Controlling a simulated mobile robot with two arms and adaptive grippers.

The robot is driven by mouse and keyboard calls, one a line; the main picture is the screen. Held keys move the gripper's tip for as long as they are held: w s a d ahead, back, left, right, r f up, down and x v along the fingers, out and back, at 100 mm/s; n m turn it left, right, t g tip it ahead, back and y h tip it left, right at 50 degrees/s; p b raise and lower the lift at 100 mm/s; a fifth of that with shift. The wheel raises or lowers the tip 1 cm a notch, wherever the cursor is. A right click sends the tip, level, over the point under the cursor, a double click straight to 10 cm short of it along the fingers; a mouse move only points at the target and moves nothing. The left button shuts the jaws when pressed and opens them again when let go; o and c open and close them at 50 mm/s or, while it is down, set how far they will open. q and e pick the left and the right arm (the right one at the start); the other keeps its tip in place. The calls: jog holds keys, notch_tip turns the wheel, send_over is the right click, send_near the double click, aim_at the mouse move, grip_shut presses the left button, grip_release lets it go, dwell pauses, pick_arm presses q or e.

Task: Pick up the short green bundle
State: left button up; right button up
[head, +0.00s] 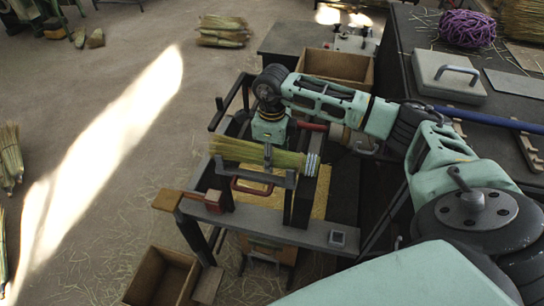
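A short yellow-green straw bundle (238,150) lies across the work stand, with pale binding (312,165) around its right end. My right arm reaches over the stand from the right, and its wrist points down at the bundle. My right gripper (268,156) is at the middle of the bundle, with dark parts against the straw. Its fingertips are hard to separate from the stand's dark frame, so I cannot tell whether they are closed on it. My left gripper is not in view.
The stand (262,216) has dark uprights and red handles around the bundle. A wooden box (338,66) stands behind it and an open crate (162,278) on the floor in front. Other bundles lie on the floor (222,32). Purple cord (467,28) sits on the right bench.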

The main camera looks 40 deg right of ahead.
jog(key=c, duration=0.8)
jog(key=shift+o, duration=0.2)
jog(key=shift+r, duration=0.1)
